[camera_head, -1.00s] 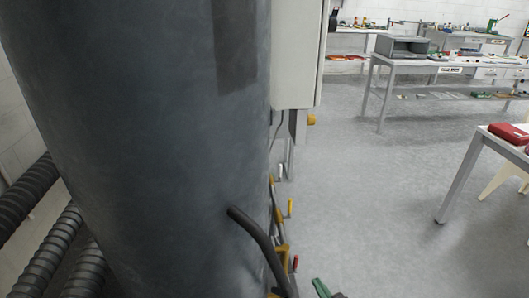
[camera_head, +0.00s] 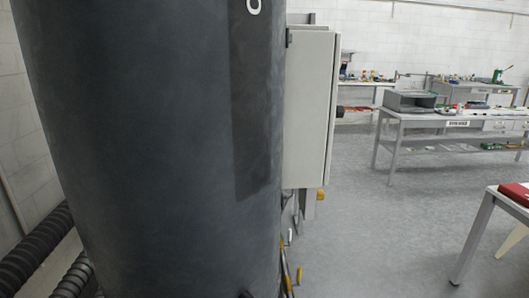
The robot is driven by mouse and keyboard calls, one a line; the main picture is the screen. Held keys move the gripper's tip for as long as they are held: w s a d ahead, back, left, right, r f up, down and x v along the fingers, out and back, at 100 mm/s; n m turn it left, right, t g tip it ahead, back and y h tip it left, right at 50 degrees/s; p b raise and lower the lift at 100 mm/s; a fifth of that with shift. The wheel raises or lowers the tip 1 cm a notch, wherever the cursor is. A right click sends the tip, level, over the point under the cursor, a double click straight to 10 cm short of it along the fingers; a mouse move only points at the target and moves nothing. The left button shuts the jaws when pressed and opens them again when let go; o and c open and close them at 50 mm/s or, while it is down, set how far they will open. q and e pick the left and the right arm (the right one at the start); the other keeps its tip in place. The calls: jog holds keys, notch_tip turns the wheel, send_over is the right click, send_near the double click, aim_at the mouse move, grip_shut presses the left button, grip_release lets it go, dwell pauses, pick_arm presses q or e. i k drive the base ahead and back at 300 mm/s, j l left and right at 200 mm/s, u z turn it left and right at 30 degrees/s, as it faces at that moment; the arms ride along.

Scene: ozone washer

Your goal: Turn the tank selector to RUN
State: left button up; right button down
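A large dark grey cylindrical tank (camera_head: 150,130) fills the left and middle of the head view. A light grey control cabinet (camera_head: 309,108) stands just behind its right side, seen from its side. No RUN marking can be read. Neither of my grippers is in view.
Thin yellow-handled parts (camera_head: 298,276) stand low at the tank's right side. Black ribbed hoses (camera_head: 32,252) lie at lower left. A workbench (camera_head: 450,118) stands at the back right, and a table with a red case (camera_head: 515,193) at the right edge. The grey floor (camera_head: 390,230) between is clear.

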aim_at(339, 109)
jog(key=l+u, duration=0.2)
jog(key=l, duration=0.55)
jog(key=l+u, duration=0.2)
jog(key=l, duration=0.5)
jog(key=k+l+u, duration=0.15)
jog(key=l, duration=0.6)
